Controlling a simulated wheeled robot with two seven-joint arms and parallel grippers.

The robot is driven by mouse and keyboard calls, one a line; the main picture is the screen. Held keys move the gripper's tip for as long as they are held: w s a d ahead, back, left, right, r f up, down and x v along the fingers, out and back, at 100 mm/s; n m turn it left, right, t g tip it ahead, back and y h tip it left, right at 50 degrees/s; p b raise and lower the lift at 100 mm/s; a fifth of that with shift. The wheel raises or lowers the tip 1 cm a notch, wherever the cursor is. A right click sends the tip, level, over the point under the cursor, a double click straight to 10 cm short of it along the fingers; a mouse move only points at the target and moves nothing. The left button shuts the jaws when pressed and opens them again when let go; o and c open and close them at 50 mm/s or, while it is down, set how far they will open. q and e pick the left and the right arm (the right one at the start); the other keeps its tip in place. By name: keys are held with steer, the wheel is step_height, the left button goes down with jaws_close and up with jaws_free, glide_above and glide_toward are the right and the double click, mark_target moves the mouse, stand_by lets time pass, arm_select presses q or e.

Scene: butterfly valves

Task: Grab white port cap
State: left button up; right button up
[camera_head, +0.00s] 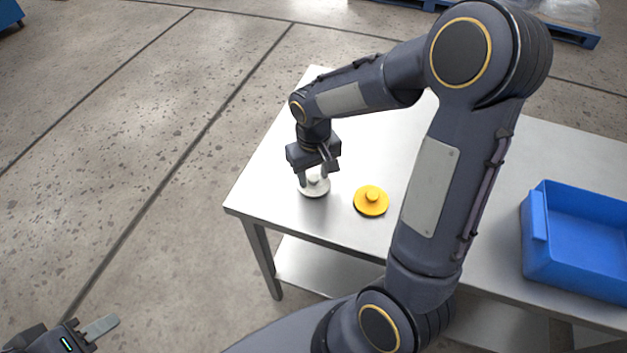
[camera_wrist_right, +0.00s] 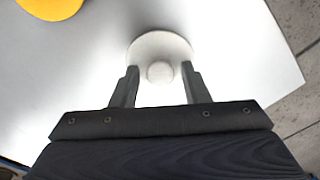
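The white port cap (camera_head: 315,188) is a round disc with a small raised knob, lying on the metal table near its left corner. It also shows in the right wrist view (camera_wrist_right: 160,47), with its knob between and just beyond my fingertips. My right gripper (camera_head: 316,176) points down over the cap. In the right wrist view its fingers (camera_wrist_right: 159,72) are apart, one on each side of the knob, with a gap to it. My left gripper (camera_head: 98,328) is at the lower left, away from the table; only part of it shows.
A yellow cap (camera_head: 371,201) lies on the table (camera_head: 285,160) just right of the white one. A blue bin (camera_head: 575,240) stands at the right of the table. The table's left and front edges are close to the white cap. Blue pallets are at the back.

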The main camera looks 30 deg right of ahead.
steer(key=c, duration=0.8)
steer(key=shift+r, duration=0.2)
